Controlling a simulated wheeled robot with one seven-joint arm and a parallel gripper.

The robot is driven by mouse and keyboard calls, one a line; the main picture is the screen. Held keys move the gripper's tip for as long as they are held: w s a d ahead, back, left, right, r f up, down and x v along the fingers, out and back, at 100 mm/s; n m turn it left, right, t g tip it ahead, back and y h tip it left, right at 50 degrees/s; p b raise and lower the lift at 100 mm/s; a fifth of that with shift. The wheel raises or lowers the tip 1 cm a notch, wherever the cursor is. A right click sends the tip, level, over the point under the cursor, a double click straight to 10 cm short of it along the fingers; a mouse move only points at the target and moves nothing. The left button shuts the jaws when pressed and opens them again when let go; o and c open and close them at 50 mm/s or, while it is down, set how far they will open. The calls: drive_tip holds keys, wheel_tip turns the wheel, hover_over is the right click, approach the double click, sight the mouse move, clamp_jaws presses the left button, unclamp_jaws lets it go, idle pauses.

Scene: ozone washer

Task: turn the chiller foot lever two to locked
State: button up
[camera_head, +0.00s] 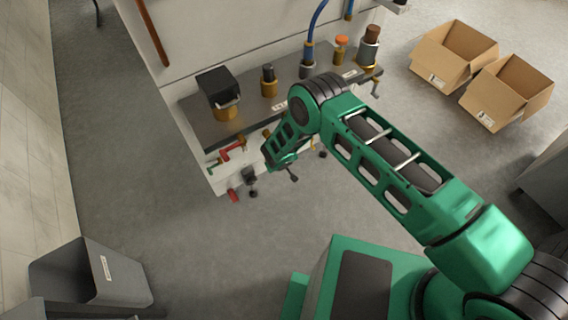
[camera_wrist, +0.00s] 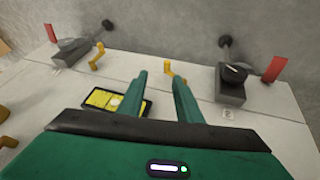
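In the wrist view, a grey foot block (camera_wrist: 232,88) with a round black knob and a dark rod stands at right on the pale panel. A red lever (camera_wrist: 273,68) sticks up beside it, and a small label (camera_wrist: 228,114) below it seems to read 2. A similar grey foot block (camera_wrist: 75,50) is at upper left with its own red lever (camera_wrist: 50,33). My gripper (camera_wrist: 160,82) is open, its two green fingers apart with nothing between them. It is left of the labelled block and apart from it. In the head view, my arm hides part of the bench front.
Two yellow hooked levers (camera_wrist: 97,56) (camera_wrist: 175,72) and a yellow-faced, black-framed gauge (camera_wrist: 115,101) lie near my fingers. The bench top (camera_head: 284,92) carries a black box (camera_head: 218,87) and several fittings. Open cartons (camera_head: 453,55) stand at right; floor (camera_head: 170,215) in front is clear.

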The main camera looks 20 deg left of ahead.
drive_tip(key=w+a+f+n, duration=0.1)
drive_tip(key=w+f, duration=0.3)
drive_tip(key=f, duration=0.5)
drive_tip(key=shift+a+f+n, duration=0.3)
drive_tip(key=shift+a+f, duration=0.1)
drive_tip(key=shift+a, duration=0.5)
